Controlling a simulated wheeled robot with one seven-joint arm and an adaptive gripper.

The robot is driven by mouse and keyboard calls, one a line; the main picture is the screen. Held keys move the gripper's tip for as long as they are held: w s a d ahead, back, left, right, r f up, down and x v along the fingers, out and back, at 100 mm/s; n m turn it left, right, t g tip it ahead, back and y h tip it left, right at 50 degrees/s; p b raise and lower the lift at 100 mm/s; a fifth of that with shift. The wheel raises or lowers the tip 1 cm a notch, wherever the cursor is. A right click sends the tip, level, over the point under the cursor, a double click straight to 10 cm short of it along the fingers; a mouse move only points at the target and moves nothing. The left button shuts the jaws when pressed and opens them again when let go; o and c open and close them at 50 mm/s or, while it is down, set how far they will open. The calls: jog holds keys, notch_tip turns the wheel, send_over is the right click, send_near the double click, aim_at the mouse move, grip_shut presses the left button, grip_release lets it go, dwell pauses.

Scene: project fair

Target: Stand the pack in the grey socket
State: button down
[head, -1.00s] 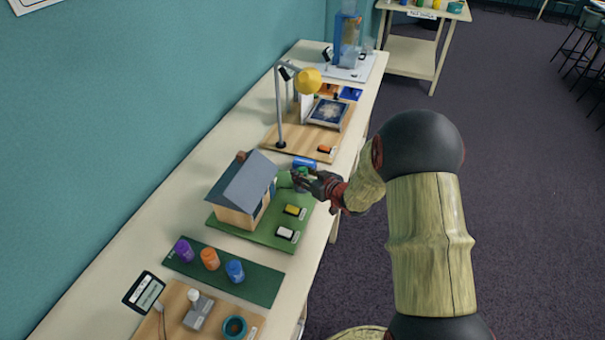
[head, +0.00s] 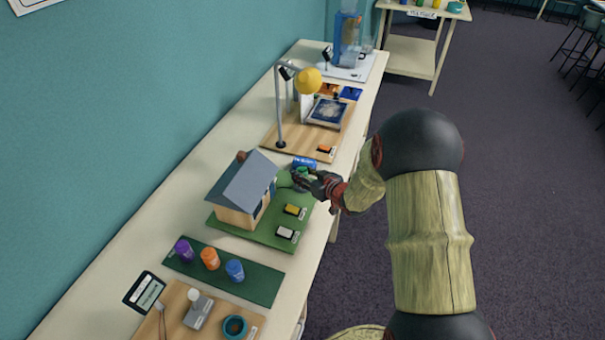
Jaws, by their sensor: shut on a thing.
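My gripper (head: 305,178) is beside the right side of the model house, over the far end of its green board. It is shut on a small green thing (head: 303,172), most likely the pack; fingers hide much of it, and I cannot tell whether it touches the board. A pale grey-white block (head: 286,233) with a dark edge, perhaps the grey socket, sits at the board's near right edge. A similar yellow block (head: 294,210) sits just beyond it. Labels there are too small to read.
The model house (head: 243,190) stands close left of my gripper. A blue cylinder (head: 304,162) lies just behind it. Purple, orange and blue cylinders stand on a dark green strip (head: 262,287) nearer. A lamp (head: 279,115) stands on a wooden board beyond.

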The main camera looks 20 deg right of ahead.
jog(key=shift+f+b, duration=0.4)
jog(key=shift+f, duration=0.15)
jog(key=c, duration=1.6)
grip_release()
jog(key=shift+c, duration=0.2)
jog(key=p+v, duration=0.5)
jog(key=v, duration=0.6)
jog(key=shift+d, duration=0.1)
